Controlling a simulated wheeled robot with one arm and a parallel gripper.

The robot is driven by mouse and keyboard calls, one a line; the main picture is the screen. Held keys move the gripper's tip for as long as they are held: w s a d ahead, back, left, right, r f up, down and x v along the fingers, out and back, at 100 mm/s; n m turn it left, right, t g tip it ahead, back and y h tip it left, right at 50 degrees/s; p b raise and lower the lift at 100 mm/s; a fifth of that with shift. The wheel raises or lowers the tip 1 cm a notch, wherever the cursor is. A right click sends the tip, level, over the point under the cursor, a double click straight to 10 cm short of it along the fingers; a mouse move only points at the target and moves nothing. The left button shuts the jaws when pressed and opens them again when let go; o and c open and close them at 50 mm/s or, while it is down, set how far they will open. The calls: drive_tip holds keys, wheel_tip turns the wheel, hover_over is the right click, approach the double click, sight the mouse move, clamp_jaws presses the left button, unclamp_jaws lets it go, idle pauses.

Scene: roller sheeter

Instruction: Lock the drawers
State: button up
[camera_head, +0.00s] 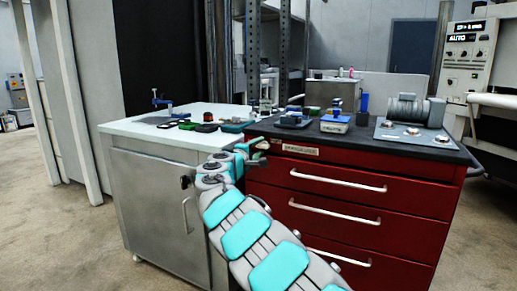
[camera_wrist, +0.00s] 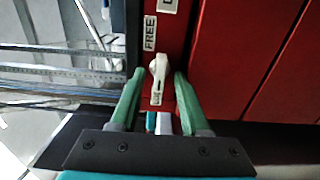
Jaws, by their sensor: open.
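The red drawer cabinet (camera_head: 345,187) has three drawers with pale bar handles, and all look closed. My gripper (camera_head: 258,152) is at the cabinet's upper left front corner. In the wrist view, a small white lock lever (camera_wrist: 158,70) is on the red front, between the green fingers of my open gripper (camera_wrist: 159,75). The fingers stand apart on either side of it; contact cannot be told. My gripper and arm hide the lever in the head view.
A grey cabinet (camera_head: 150,192) with a light top stands directly left of the red one. Tools and a motor unit (camera_head: 409,109) sit on the worktops. A control panel machine (camera_head: 467,58) is at the far right. The floor in front left (camera_head: 60,235) is clear.

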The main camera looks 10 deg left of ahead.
drive_tip(key=b+v, duration=0.1)
drive_tip(key=v, duration=0.6)
drive_tip(key=shift+s+a, duration=0.15)
drive_tip(key=shift+s, duration=0.15)
